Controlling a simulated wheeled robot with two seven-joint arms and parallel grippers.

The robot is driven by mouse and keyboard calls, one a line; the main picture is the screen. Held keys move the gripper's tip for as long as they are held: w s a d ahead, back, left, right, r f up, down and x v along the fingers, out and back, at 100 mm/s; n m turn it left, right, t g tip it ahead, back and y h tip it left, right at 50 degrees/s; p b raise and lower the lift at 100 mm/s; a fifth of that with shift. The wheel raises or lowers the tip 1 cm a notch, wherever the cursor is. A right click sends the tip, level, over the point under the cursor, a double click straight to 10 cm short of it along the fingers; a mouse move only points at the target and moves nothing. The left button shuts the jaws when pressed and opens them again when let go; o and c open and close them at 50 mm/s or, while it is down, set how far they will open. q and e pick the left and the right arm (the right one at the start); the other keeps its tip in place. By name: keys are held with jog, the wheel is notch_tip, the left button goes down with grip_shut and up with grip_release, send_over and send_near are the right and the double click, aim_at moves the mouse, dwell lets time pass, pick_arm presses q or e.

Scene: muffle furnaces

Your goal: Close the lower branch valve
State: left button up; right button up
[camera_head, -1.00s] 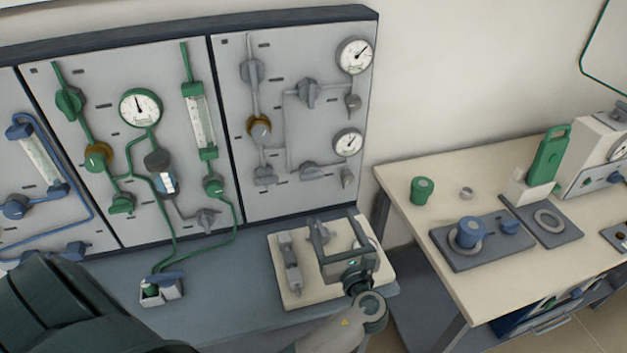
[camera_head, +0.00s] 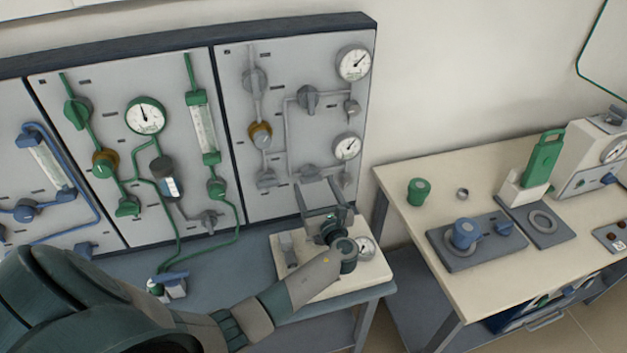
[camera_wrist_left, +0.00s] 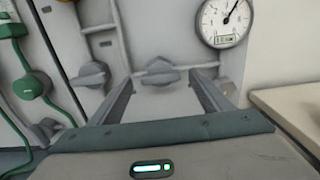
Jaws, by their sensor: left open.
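The lower branch valve (camera_head: 307,173) is a grey knob low on the right panel, left of the lower gauge, partly hidden behind my left gripper. In the left wrist view the valve (camera_wrist_left: 158,74) shows between the fingers, farther off, with its handle lying roughly level. My left gripper (camera_head: 318,186) is open and empty, below and in front of the valve, fingers pointing at the panel. The open fingers also show in the left wrist view (camera_wrist_left: 161,85). I see no contact with the valve. My right gripper is not in view.
The upper branch valve (camera_head: 308,97), another grey valve (camera_head: 266,179) and the lower gauge (camera_head: 347,147) sit close by on the panel. A white board with a gauge (camera_head: 366,247) lies under my left wrist. A cream table (camera_head: 420,235) stands at right.

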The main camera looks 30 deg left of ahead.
aim_at(311, 178)
pick_arm(q)
jog(key=shift+x, duration=1.15)
jog(key=c, duration=1)
jog(key=shift+c, duration=0.2)
